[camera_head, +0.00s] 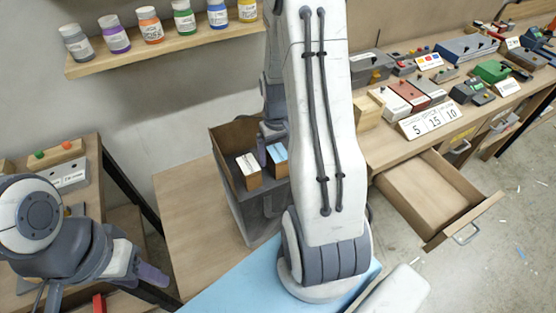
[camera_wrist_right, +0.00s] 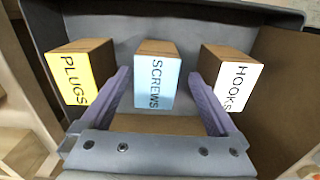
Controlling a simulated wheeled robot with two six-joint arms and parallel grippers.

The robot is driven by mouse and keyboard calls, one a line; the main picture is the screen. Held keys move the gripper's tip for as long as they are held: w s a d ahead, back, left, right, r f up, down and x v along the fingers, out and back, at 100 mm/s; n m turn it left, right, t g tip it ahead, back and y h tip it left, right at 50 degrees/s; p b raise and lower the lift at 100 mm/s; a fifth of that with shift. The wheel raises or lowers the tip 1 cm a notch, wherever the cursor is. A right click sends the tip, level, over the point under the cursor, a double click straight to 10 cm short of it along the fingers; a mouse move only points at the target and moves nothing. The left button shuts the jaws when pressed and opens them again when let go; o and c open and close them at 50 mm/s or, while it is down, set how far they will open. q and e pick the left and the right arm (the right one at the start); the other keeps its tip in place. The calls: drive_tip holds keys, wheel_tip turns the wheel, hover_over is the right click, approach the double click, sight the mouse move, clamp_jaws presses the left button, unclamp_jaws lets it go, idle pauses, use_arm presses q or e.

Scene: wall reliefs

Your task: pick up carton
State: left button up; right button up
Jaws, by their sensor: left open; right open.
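Three small brown cartons stand in a row in a grey-and-brown bin in the right wrist view: one with a yellow PLUGS label (camera_wrist_right: 75,80), one with a blue SCREWS label (camera_wrist_right: 155,80), one with a white HOOKS label (camera_wrist_right: 234,83). My right gripper (camera_wrist_right: 160,78) is open, its purple fingers on either side of the SCREWS carton; contact cannot be told. In the head view, the white-labelled carton (camera_head: 248,172) and blue-labelled carton (camera_head: 278,160) show; my arm hides the rest. My left gripper (camera_head: 152,282) is open and empty at lower left, away from the bin.
The bin's brown wall (camera_head: 221,158) rises beside the cartons. A shelf (camera_head: 165,51) with several bottles hangs on the wall. A workbench (camera_head: 390,145) with several devices stands at right, with an open, empty drawer (camera_head: 430,190) below. Another bench (camera_head: 85,180) stands at left.

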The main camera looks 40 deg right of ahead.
drive_tip(key=f, duration=0.4)
drive_tip(key=shift+d+f+p, duration=0.3)
drive_tip(key=shift+f+p, duration=0.1)
clamp_jaws()
